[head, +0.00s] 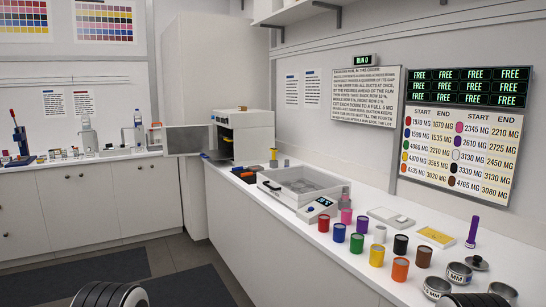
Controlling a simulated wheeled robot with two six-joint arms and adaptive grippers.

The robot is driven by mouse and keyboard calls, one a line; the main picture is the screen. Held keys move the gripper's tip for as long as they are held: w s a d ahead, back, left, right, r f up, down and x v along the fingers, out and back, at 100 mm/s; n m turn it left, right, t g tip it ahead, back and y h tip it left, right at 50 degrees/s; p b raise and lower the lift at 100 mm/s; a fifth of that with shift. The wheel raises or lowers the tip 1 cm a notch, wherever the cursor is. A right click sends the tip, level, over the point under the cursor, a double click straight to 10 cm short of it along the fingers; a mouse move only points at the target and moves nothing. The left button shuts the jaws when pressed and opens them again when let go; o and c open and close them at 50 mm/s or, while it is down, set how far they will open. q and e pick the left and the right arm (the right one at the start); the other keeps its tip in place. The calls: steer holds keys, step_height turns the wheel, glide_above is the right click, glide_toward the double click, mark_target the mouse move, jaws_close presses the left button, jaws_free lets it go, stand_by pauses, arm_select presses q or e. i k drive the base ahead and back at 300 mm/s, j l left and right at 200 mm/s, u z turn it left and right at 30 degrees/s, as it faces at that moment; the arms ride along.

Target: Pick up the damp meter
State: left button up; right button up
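No object is clearly readable as the damp meter. A small upright yellow item with a dark base (273,158) stands on the right-hand counter behind the grey tray. An upright purple stick-like item (472,231) stands near the counter's back edge at the right. I cannot tell if either one is the meter. A white box with a small display (319,209) sits at the front of the tray. Neither of my grippers is in view.
Several coloured jars, such as the orange jar (400,270) and black jar (400,245), crowd the right-hand counter (300,241). Metal tins (459,274) stand at the near right. The grey tray (290,184) and a white open-fronted machine (247,134) are farther back.

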mark_target(274, 151)
steer(key=u, duration=0.2)
steer(key=i+j+u, duration=0.35)
steer(key=i+u, duration=0.65)
steer(key=i, duration=0.15)
steer(key=i+j, duration=0.1)
steer(key=i, duration=3.4)
steer(key=i+z, duration=0.2)
steer(key=z, duration=0.25)
steer(key=i+j+z, duration=0.1)
steer(key=z, duration=0.35)
steer(key=i+j+z, duration=0.15)
steer(key=z, duration=0.3)
steer(key=i+j+z, duration=0.25)
steer(key=z, duration=0.2)
steer(key=i+j+z, duration=0.15)
steer(key=z, duration=0.3)
steer(key=j+z, duration=0.45)
